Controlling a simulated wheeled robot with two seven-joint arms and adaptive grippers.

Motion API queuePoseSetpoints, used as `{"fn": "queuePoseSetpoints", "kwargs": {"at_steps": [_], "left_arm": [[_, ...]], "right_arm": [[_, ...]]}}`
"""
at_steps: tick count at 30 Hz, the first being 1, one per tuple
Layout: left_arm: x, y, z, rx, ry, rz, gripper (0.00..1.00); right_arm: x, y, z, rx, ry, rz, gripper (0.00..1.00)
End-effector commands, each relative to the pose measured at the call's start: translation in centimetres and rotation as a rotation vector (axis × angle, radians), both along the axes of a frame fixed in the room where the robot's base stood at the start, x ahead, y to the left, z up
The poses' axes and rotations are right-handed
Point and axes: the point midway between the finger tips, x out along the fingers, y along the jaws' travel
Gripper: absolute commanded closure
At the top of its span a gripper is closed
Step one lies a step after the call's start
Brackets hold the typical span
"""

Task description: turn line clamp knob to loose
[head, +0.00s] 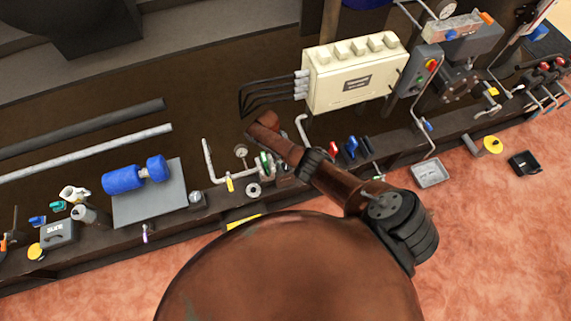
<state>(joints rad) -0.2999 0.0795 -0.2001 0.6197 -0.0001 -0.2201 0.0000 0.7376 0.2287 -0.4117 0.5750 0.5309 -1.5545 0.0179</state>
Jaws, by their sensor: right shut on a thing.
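My right arm (345,190) reaches up and left over the bench. Its gripper (264,122) is at the far end, left of the cream junction box and above the pipework. The gripper is small in the head view and its fingers are hard to make out. It is shut on the line clamp knob, which is mostly hidden by the gripper and arm, so its turn position cannot be read. My left gripper is not in view.
A cream box (355,75) with black cables stands right of my gripper. A pipe with a gauge (241,151) and a green-handled valve (265,162) lies just below it. A blue motor (125,179) on a grey plate stands left. A grey tray (430,173) is right.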

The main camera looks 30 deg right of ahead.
Motion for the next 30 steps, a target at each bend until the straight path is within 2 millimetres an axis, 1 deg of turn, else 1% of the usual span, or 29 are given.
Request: {"fn": "queuePoseSetpoints", "kwargs": {"at_steps": [6, 12, 29, 30], "left_arm": [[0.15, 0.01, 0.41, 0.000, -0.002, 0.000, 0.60], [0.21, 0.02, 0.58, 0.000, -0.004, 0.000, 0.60], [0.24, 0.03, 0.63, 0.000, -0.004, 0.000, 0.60], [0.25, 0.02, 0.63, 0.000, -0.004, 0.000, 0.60]], "right_arm": [[0.17, 0.26, 0.10, 0.002, -0.006, 0.131, 0.90], [0.22, 0.34, 0.09, 0.003, -0.007, 0.200, 0.90], [0.27, 0.45, 0.04, 0.006, -0.009, 0.230, 0.90], [0.27, 0.45, 0.04, 0.006, -0.009, 0.230, 0.65]]}}
